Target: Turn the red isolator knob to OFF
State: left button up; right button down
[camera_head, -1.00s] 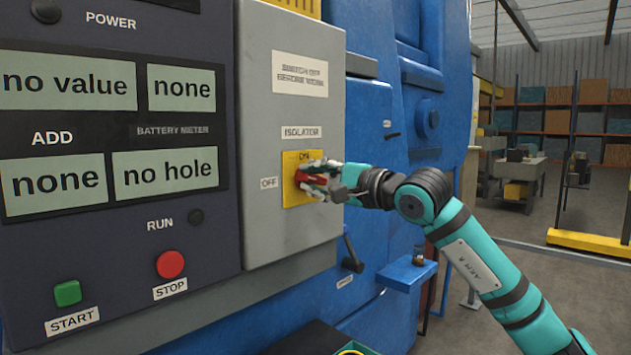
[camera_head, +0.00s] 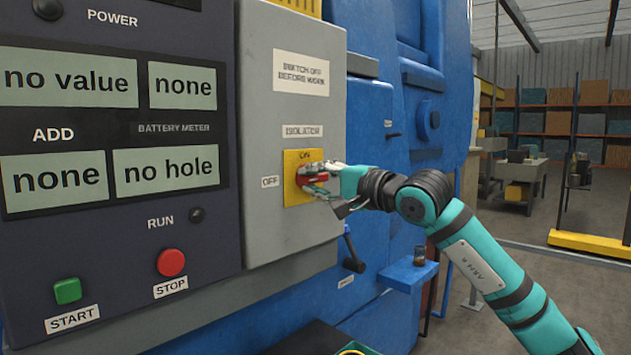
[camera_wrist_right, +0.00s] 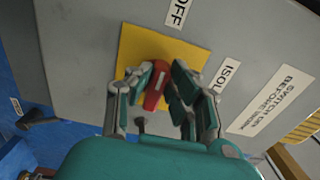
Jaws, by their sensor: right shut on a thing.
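The red isolator knob (camera_head: 312,176) sits on a yellow plate (camera_head: 292,194) on the grey switch box. ON is printed at the plate's top, and an OFF label (camera_head: 270,181) is to its left. My right gripper (camera_head: 320,178) is shut on the knob, with fingers partly covering it. In the right wrist view the knob (camera_wrist_right: 156,86) is between the two fingers (camera_wrist_right: 158,88). Its long side runs roughly toward the OFF label (camera_wrist_right: 178,12). In the head view it lies nearly level. My left gripper is not in view.
A dark panel with displays, a green START button (camera_head: 67,290) and a red STOP button (camera_head: 171,262) is at left. A black lever (camera_head: 353,252) and a small blue shelf (camera_head: 407,275) are below the box. Open floor lies at right.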

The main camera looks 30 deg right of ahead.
jog(key=shift+f, duration=0.15)
jog(key=c, duration=1.2)
grip_release()
jog(key=shift+c, duration=0.2)
jog(key=v, duration=1.2)
